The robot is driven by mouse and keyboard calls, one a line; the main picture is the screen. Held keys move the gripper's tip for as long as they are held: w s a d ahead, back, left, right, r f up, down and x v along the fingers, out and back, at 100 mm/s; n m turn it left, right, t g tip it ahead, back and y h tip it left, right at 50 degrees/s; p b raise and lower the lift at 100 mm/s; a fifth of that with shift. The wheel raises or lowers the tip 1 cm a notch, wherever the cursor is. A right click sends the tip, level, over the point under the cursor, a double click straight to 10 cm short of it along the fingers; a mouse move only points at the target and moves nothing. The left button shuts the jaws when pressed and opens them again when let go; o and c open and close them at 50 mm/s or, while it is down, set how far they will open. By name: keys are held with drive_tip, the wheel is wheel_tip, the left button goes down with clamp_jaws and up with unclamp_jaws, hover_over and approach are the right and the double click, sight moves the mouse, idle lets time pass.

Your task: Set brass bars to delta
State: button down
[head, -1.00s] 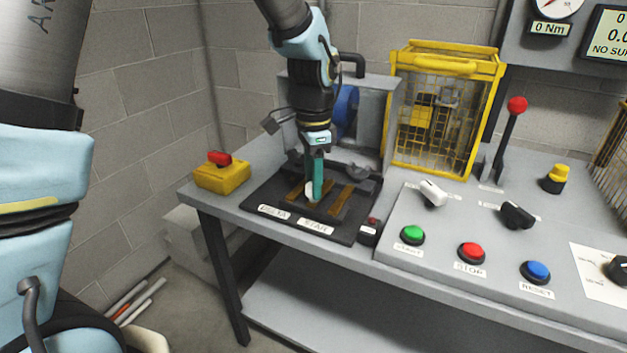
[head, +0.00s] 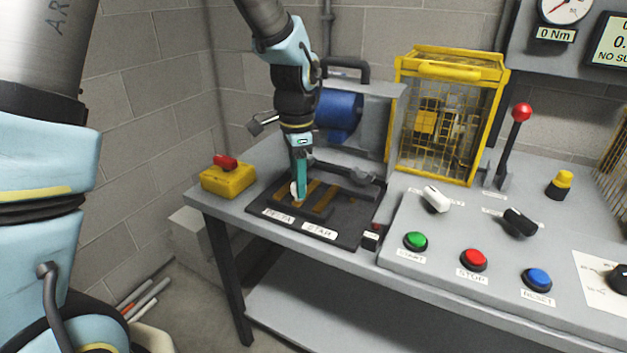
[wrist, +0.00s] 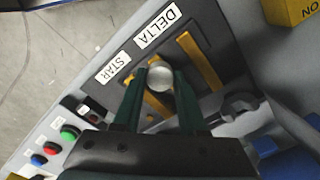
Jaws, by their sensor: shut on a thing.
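The black terminal board (head: 345,233) lies on the bench, with a DELTA label (head: 278,217) and a STAR label (head: 319,230) along its front edge. Brass bars lie on it: one (head: 326,196) shows right of my gripper, and a long one (wrist: 201,62) shows clearly in the wrist view. My gripper (head: 298,196) points down over the left part of the board, behind the DELTA label. It is shut on a pale round knob (wrist: 160,76), which sits between the fingertips. Brass shows just below the knob in the wrist view; whether they are joined I cannot tell.
A yellow box with a red switch (head: 228,178) stands left of the board. A grey housing with a blue motor (head: 339,112) is behind it. A yellow cage (head: 445,115) stands behind right. The sloped panel with buttons (head: 473,259) and a red-knobbed lever (head: 521,112) is at right.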

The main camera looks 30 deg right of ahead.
drive_tip(key=shift+w+a, duration=0.2)
drive_tip(key=shift+w, duration=0.2)
drive_tip(key=shift+c, duration=2.2)
unclamp_jaws()
wheel_tip(320, 180, up, 11)
drive_tip(key=shift+b, duration=0.45)
drive_tip(key=shift+f, duration=0.1)
